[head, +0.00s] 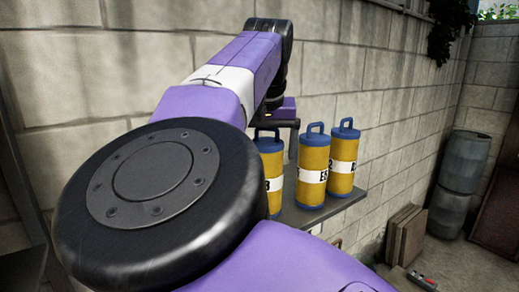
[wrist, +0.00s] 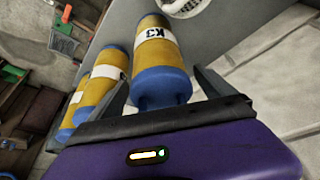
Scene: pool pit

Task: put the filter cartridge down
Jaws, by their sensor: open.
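Three yellow filter cartridges with blue ends, blue top handles and white labels stand upright on a grey wall shelf (head: 345,203). The left cartridge (head: 272,165) is partly hidden by my arm; its label ends in 3. The middle cartridge (head: 313,170) and right cartridge (head: 343,158) stand beside it. My gripper (head: 275,133) is at the top of the left cartridge. In the wrist view its open fingers (wrist: 163,80) are on either side of that cartridge's blue end (wrist: 160,86), with a visible gap at the right finger. The handle is mostly hidden.
A block wall (head: 400,100) rises right behind the shelf. Two other cartridges (wrist: 100,75) stand close on the left in the wrist view. A white round object (wrist: 183,6) is at the top edge there. Grey-blue barrels (head: 462,165) and leaning boards (head: 405,235) are at right.

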